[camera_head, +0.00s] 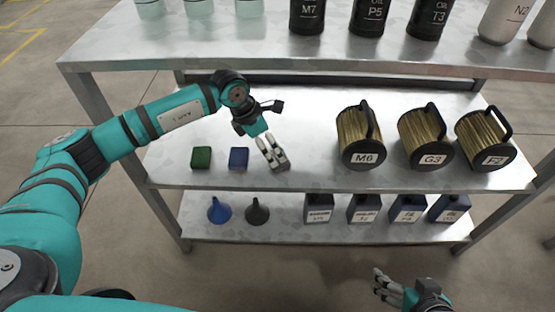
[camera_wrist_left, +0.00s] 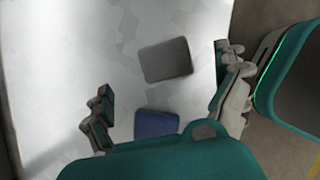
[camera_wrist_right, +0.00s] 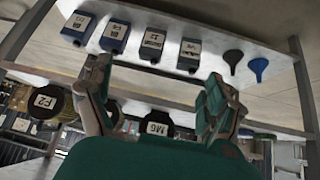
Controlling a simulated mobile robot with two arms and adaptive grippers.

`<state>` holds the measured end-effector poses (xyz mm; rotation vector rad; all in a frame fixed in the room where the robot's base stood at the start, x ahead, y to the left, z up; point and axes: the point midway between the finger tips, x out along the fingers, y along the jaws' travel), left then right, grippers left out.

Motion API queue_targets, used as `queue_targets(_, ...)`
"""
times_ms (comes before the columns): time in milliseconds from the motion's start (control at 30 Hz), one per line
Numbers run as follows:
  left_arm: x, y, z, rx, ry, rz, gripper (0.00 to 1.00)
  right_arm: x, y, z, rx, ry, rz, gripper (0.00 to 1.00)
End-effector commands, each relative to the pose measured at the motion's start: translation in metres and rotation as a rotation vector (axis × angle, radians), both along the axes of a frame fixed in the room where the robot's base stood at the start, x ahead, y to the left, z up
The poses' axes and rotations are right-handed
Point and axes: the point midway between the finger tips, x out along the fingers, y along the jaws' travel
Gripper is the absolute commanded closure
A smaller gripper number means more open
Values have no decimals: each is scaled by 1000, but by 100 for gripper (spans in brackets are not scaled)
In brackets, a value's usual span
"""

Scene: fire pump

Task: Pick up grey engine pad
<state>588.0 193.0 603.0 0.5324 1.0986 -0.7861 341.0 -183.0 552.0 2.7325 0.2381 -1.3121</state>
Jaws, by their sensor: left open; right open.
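The grey engine pad (camera_wrist_left: 166,59) lies flat on the middle shelf in the left wrist view, a dark grey block with rounded corners. In the head view it is largely covered by my left gripper (camera_head: 270,153). This gripper is open and empty above the shelf. In the left wrist view its fingers (camera_wrist_left: 162,85) are spread to either side, with the grey pad beyond and between them. A blue pad (camera_wrist_left: 157,124) lies beside the grey one, nearer the palm. My right gripper (camera_head: 381,284) is open and empty, low in front of the shelves.
A green pad (camera_head: 201,158) and the blue pad (camera_head: 238,158) lie left of my left gripper. Filters (camera_head: 361,135) stand to the right on the same shelf.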

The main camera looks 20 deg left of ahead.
Motion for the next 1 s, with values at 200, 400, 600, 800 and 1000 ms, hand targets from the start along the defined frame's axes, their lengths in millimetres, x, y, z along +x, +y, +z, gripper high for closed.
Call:
queue_targets(200,0,-7,-19,-5,1,-2,1,20,7,10,24,-111,8,10)
queue_targets(400,3,-15,-43,-6,-1,0,1,46,17,32,63,-284,21,10)
queue_targets(600,6,-18,-53,-6,-1,0,1,56,22,45,81,-366,26,10)
queue_targets(800,6,-18,-53,-6,-1,0,1,57,22,46,82,-369,27,10)
queue_targets(1000,6,-18,-52,-7,-1,0,26,56,22,46,82,-368,27,10)
